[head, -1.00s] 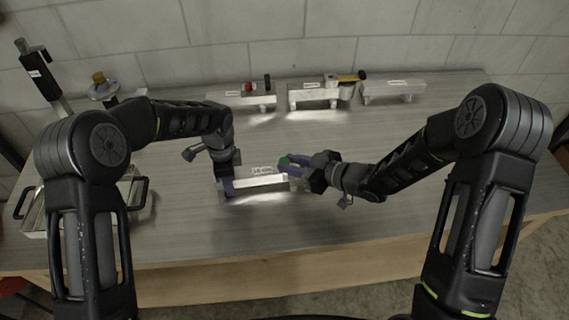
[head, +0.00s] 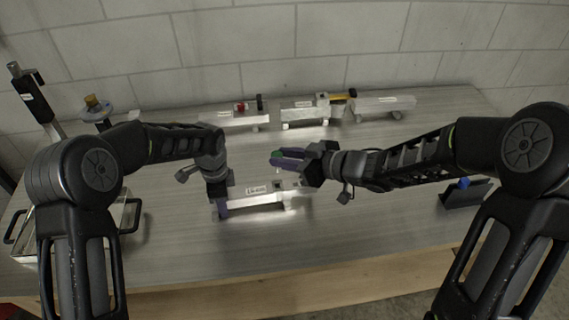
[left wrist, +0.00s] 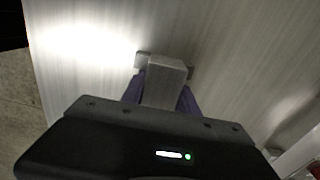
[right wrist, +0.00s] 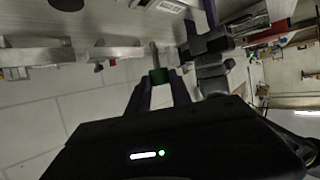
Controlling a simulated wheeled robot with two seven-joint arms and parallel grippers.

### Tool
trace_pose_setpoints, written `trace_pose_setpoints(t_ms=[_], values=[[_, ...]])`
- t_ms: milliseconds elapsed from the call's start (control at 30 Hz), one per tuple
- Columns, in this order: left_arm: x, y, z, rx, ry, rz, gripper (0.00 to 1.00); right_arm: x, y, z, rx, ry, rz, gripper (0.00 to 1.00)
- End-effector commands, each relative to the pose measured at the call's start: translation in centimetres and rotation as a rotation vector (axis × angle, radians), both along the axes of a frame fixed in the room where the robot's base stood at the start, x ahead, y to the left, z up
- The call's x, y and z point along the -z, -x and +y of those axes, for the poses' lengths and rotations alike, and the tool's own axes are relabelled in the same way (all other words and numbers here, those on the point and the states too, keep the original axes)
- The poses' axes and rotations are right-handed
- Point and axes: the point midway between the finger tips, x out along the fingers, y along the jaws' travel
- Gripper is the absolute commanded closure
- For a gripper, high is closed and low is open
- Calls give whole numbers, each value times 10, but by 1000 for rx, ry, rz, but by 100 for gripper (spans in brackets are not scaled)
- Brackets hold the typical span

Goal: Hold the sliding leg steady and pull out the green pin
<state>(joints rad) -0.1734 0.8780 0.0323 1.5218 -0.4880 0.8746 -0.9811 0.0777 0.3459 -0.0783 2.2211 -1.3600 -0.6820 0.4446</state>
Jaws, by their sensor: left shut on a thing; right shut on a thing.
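The sliding leg (head: 258,198) is a silver metal bar with a white label, lying near the table's middle front. My left gripper (head: 221,204) is shut on its left end; in the left wrist view the purple fingers sit on both sides of the metal leg end (left wrist: 166,82). The green pin (head: 276,154) is between the purple fingertips of my right gripper (head: 279,158), above and behind the leg's right end. In the right wrist view the green pin head (right wrist: 159,76) is gripped and its grey shaft shows. The shaft looks clear of the leg.
Several metal assemblies stand in a row at the back, one with a red part (head: 241,107), one with a yellow-handled part (head: 342,95). A metal tray with black handles (head: 130,216) is at the left. A dark holder with a blue part (head: 464,183) is at the right.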

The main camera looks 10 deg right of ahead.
Motion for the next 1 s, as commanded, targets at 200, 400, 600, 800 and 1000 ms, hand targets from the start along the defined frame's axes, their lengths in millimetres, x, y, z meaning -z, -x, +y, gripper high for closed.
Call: trace_pose_setpoints(t_ms=[200,400,600,800,1000], values=[[0,0,0,0,1,-1,100,0,0,0,0,0,-1,100],[0,0,0,0,1,-1,100,0,0,0,0,0,-1,100],[0,0,0,0,1,-1,54,0,0,0,0,0,-1,100],[0,0,0,0,0,0,38,0,0,0,0,0,-1,100],[0,0,0,0,0,0,38,0,0,0,0,0,-1,100]])
